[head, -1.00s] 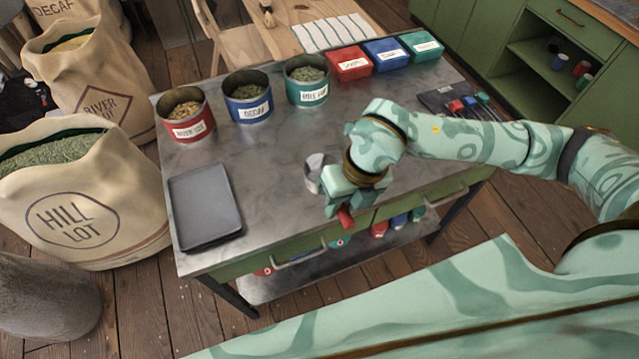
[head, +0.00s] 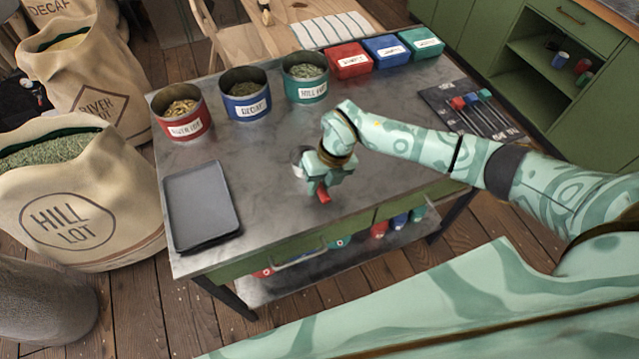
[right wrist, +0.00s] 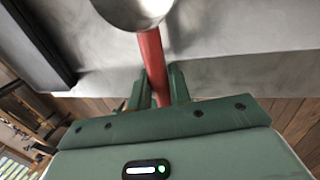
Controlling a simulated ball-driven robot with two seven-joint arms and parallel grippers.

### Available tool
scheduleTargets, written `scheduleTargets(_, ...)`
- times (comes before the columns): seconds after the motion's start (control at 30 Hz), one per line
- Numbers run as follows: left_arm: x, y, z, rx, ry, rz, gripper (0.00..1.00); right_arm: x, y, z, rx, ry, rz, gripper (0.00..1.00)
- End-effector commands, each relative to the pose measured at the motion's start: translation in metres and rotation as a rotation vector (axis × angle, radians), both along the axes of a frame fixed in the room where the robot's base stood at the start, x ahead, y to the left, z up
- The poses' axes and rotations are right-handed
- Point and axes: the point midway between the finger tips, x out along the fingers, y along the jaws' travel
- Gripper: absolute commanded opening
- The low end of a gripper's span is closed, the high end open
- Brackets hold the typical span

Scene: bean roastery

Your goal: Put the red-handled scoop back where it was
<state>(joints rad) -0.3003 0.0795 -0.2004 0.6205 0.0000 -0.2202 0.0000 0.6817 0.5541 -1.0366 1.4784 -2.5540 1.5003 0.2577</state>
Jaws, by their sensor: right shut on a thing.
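The red-handled scoop is in my right gripper (head: 326,172), above the front middle of the grey worktable (head: 270,190). The jaws are shut on its red handle (right wrist: 152,60), which sticks out below the gripper in the head view (head: 323,193). Its round metal bowl (right wrist: 135,10) points away from the gripper and is cut off by the top edge of the right wrist view. In the head view the bowl (head: 298,158) is partly hidden behind the gripper. I cannot tell how high the scoop is above the table. My left gripper is out of view.
Red (head: 181,113), blue (head: 247,95) and teal (head: 304,78) tins stand along the back. A dark tray (head: 200,207) lies at left. A dark mat (head: 470,112) with coloured-handled tools lies at right. The table's middle is clear.

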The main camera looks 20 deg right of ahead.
Motion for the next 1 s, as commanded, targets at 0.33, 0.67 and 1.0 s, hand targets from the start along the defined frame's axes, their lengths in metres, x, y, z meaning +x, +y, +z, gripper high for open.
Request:
scheduleTargets(0.33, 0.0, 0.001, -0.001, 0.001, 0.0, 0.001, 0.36, 0.0, 0.0, -0.001, 0.0, 0.0, 0.0, 0.41)
scheduleTargets(0.67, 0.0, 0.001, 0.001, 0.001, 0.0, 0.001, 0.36, 0.001, -0.001, 0.005, -0.001, -0.002, -0.001, 0.41)
scheduleTargets(1.0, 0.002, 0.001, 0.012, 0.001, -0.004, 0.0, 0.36, 0.0, -0.021, 0.075, -0.002, -0.005, 0.001, 0.41)
